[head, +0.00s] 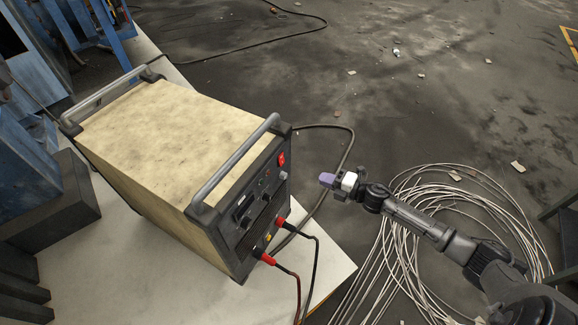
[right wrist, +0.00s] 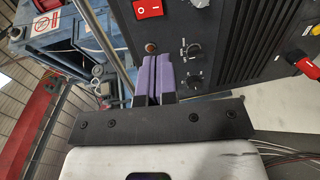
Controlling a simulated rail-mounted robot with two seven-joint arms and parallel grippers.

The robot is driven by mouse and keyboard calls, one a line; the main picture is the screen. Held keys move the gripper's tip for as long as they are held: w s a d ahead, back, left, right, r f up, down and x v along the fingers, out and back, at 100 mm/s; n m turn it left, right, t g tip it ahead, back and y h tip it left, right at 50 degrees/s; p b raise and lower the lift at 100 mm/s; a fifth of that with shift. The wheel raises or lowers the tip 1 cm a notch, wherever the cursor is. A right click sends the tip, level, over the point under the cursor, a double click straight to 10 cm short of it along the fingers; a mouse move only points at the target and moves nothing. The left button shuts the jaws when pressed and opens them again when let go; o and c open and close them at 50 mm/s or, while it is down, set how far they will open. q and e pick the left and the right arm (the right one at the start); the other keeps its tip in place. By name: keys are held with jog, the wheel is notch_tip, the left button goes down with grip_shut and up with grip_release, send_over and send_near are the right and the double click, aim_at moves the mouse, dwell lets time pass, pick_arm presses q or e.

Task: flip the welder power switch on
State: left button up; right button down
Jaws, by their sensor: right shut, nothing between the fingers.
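The welder (head: 160,140) is a box with a tan top, two grey bar handles and a black front panel. It stands on a pale table. Its red power switch (head: 281,159) is at the upper part of the front panel; in the right wrist view the red rocker switch (right wrist: 147,8) shows white marks at the top edge, partly cut off. My right gripper (head: 326,180) is shut and empty, a short way in front of the panel. In the right wrist view its purple fingertips (right wrist: 155,75) are together, below the switch in the picture, near the knobs. My left gripper is not in view.
Cables with red plugs (head: 268,259) come out of the panel's lower part. The pale table's bare front (head: 315,262) ends near the welder. A coil of wire (head: 400,215) lies on the dark floor under my right arm. Blue metal equipment (head: 25,160) stands at left.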

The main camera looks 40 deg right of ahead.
jog(key=b+x, duration=0.3)
jog(key=x, duration=1.1)
jog(key=shift+d, duration=0.1)
jog(key=shift+w+b, duration=0.1)
jog(key=shift+b, duration=0.6)
jog(key=p, duration=0.2)
send_near(282, 164)
jog(key=s+d+f, duration=0.2)
jog(key=s+f, duration=0.1)
jog(key=s, duration=0.2)
jog(key=shift+s, duration=0.4)
